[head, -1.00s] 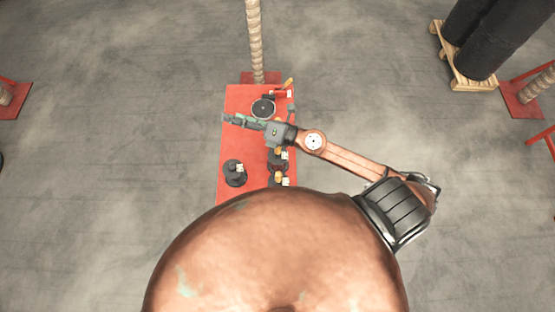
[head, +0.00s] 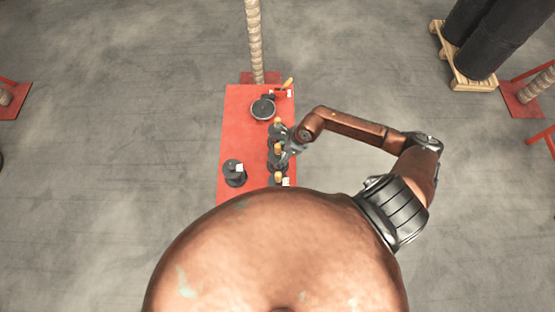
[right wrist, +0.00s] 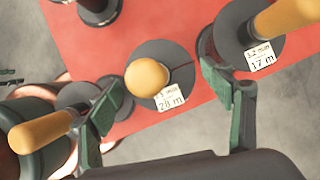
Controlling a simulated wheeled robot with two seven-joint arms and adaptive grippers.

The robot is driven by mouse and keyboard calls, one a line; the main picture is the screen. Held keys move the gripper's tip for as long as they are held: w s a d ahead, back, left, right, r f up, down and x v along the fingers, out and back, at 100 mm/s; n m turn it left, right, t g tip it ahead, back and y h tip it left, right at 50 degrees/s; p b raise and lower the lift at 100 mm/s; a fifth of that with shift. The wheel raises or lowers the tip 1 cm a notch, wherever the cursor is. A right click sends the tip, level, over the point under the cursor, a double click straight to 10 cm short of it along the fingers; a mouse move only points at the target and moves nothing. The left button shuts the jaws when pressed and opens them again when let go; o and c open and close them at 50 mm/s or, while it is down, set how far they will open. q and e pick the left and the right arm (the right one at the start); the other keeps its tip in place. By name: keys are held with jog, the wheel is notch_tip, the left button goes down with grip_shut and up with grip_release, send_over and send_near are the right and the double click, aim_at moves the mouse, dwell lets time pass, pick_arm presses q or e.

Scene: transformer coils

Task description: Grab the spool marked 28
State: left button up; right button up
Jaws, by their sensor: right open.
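The spool marked 28 (right wrist: 178,58) shows in the middle of the right wrist view. It has a dark round flange, a yellow-orange rounded top and a white tag reading 28 m. My right gripper (right wrist: 158,92) is open, with one green-grey finger on either side of this spool. I see no contact between the fingers and it. In the head view my right gripper (head: 286,147) is at the right-hand row of spools on the red table (head: 248,135), apparently at the middle spool (head: 277,160), partly covering it. My left gripper is not in view.
A spool tagged 17 m (right wrist: 238,30) stands close beside the right finger. Another orange-topped spool (right wrist: 75,95) is close to the left finger. A dark spool with a white tag (head: 234,175) stands at the table's left. A round black scale-like thing (head: 263,109) is farther back.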

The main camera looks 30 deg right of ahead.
jog(key=x, duration=0.3)
jog(key=shift+a+f, duration=0.1)
jog(key=shift+f, duration=0.05)
jog(key=shift+c, duration=0.2)
jog(key=c, duration=1.3)
jog(key=shift+w, duration=0.1)
jog(key=shift+c, duration=0.2)
